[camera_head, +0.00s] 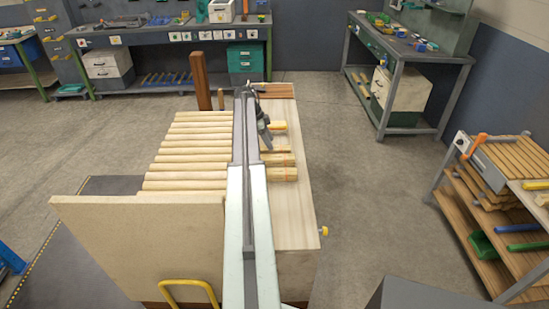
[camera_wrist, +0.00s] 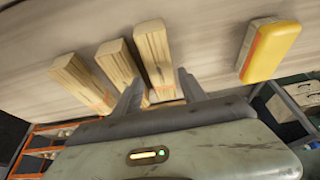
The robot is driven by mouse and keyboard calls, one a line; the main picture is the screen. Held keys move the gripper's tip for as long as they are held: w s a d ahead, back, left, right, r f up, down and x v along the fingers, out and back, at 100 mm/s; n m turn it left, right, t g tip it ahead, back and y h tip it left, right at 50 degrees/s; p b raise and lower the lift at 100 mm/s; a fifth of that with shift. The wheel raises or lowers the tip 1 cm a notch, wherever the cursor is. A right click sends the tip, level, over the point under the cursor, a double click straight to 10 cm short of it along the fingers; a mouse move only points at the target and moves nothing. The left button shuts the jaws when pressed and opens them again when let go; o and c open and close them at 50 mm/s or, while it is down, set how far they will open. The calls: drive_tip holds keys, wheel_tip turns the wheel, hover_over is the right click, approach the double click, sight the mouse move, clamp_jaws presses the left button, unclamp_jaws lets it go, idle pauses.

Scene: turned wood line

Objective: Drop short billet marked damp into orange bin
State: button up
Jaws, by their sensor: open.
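Three short wooden billets lie side by side on a pale wooden bench top. In the wrist view they are the left (camera_wrist: 84,80), middle (camera_wrist: 118,60) and right (camera_wrist: 155,48) ones, each with an orange-red mark near its lower end. I cannot tell which is marked damp. My gripper (camera_wrist: 161,92) is open, its fingers either side of the right billet's near end; I cannot tell whether they touch it. In the head view my gripper (camera_head: 265,135) is over the bench, partly hidden by my arm, with two billets (camera_head: 284,174) showing beside it. I cannot make out an orange bin.
A yellow block (camera_wrist: 269,50) lies right of the billets and shows in the head view (camera_head: 278,127). A row of long turned rods (camera_head: 190,158) lies left of my arm. A wooden post (camera_head: 200,82) stands behind them. Open floor (camera_head: 370,190) lies right.

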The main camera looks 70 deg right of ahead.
drive_tip(key=b+x, duration=0.5)
drive_tip(key=shift+s+d+f, duration=0.1)
drive_tip(key=shift+s+f, duration=0.1)
drive_tip(key=shift+s, duration=0.05)
drive_tip(key=shift+r, duration=0.2)
clamp_jaws()
drive_tip(key=shift+r+p, duration=0.1)
drive_tip(key=shift+p, duration=0.25)
wheel_tip(320, 180, up, 4)
drive_tip(key=p, duration=0.4)
drive_tip(key=w+a, duration=0.1)
drive_tip(key=w, duration=0.4)
drive_tip(key=w+a, duration=0.2)
drive_tip(key=w, duration=0.3)
drive_tip(key=w+a, duration=0.2)
drive_tip(key=w, duration=0.3)
drive_tip(key=shift+a+r+p, duration=0.15)
drive_tip(key=shift+r+p, duration=0.25)
